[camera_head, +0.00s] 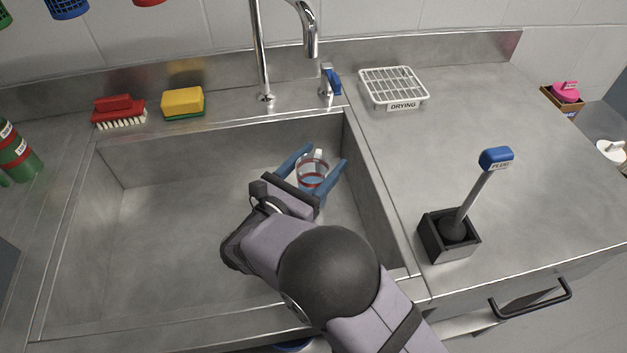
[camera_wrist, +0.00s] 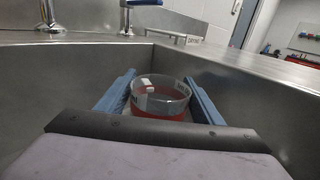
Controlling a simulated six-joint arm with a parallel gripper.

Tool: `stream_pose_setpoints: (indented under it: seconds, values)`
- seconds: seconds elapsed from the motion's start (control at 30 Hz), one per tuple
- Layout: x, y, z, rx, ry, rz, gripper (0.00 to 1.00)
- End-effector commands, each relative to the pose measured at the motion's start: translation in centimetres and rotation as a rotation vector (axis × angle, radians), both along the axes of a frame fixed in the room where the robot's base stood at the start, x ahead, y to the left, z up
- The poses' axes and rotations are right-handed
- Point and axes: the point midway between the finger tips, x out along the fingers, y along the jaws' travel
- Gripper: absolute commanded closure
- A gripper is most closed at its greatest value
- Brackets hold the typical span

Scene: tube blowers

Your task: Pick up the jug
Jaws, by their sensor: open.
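The jug (camera_head: 311,168) is a clear, see-through vessel with a red band, standing in the sink near its back right corner. My gripper (camera_head: 322,158) is open, with one blue finger on each side of the jug. In the wrist view the jug (camera_wrist: 160,92) is between the two fingers of my gripper (camera_wrist: 158,85), its rim facing up. Small gaps show beside it at the rim; I cannot tell whether a finger touches lower down. The gripper's dark palm edge hides the jug's lower part in the wrist view.
The sink (camera_head: 160,230) walls rise close behind and to the right of the jug. A tap (camera_head: 262,60) and blue-handled lever (camera_head: 331,82) stand behind. A drying rack (camera_head: 394,86) and a plunger (camera_head: 484,180) in a black holder are on the right counter. The sink's left side is empty.

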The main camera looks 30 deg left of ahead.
Motion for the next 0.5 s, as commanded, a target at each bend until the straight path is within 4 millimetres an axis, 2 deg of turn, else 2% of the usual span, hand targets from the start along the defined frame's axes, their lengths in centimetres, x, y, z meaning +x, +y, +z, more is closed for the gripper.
stream_pose_setpoints:
  seconds: [0.2, 0.5]
  values:
    - [1.8, -0.1, 0.1, 0.0, -0.001, -0.001, 0.39]
    - [2.0, 0.0, 0.0, -0.001, -0.001, 0.001, 0.39]
